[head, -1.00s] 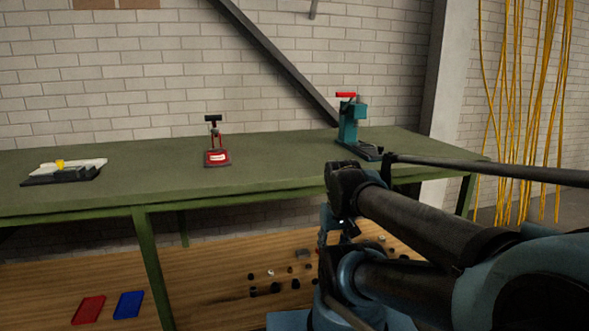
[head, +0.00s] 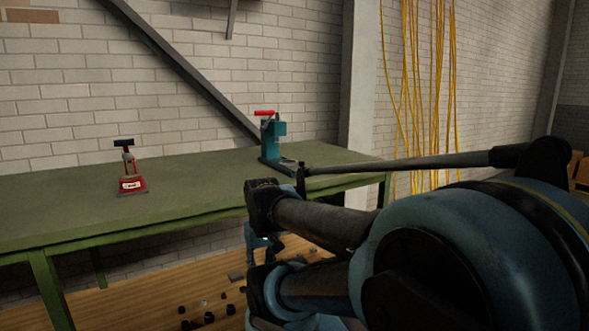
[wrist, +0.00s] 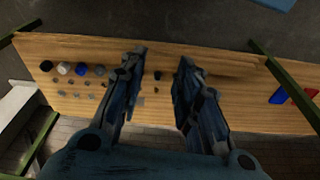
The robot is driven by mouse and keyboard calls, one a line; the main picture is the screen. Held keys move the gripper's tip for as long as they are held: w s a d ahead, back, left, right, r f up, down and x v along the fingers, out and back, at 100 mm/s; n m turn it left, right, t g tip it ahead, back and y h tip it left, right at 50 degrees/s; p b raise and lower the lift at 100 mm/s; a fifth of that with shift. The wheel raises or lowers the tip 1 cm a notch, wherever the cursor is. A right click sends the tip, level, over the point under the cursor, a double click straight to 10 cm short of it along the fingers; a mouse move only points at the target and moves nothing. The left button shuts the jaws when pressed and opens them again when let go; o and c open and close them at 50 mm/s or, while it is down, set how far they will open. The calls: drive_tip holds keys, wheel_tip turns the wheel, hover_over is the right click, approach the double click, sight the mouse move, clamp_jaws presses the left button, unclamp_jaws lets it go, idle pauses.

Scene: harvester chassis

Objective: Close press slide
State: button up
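A teal press (head: 270,140) with a red handle stands on the green workbench (head: 200,180), toward its right end. A dark flat part extends from its base to the right; my arm partly covers that area, and I cannot tell how far any slide is out. My gripper (wrist: 161,65) shows in the wrist view with its two fingers apart and nothing between them. It points down over a wooden shelf (wrist: 240,85). In the head view my gripper is low, below the bench top in front of the press, partly hidden by my arm, and apart from the press.
A small red-based stand (head: 132,185) with a black top is on the bench, left of the press. Small dark and grey parts lie on the wooden shelf, with a blue (wrist: 278,96) and a red piece at right. Yellow cables (head: 425,90) hang at the right.

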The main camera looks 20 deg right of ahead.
drive_tip(key=shift+s+d+r+m, duration=0.1)
drive_tip(key=shift+s+r+m, duration=0.2)
drive_tip(key=shift+r, duration=0.3)
clamp_jaws()
drive_tip(key=w+d+r+m, duration=0.5)
drive_tip(key=w+r+m, duration=0.2)
drive_tip(key=r+m, duration=0.15)
drive_tip(key=w+d+r+m, duration=0.6)
drive_tip(key=w+r+m, duration=0.15)
drive_tip(key=m, duration=0.25)
drive_tip(key=w+d+r+m+t, duration=0.1)
drive_tip(key=w+d+r+m, duration=0.2)
drive_tip(key=d+r+m, duration=0.35)
drive_tip(key=w+d+r+m+t, duration=0.1)
drive_tip(key=w+d+r+m, duration=0.25)
drive_tip(key=d+m, duration=0.65)
drive_tip(key=shift+n+y, duration=0.3)
drive_tip(key=shift+n, duration=0.3)
drive_tip(key=w+f, duration=0.2)
drive_tip(key=f, duration=0.1)
drive_tip(key=w+d+f, duration=0.1)
drive_tip(key=w+f, duration=0.3)
drive_tip(key=f, duration=0.1)
drive_tip(key=shift+w+d+f, duration=0.2)
drive_tip(key=shift+f, duration=0.1)
drive_tip(key=shift+w+a, duration=0.1)
drive_tip(key=shift+w, duration=0.45)
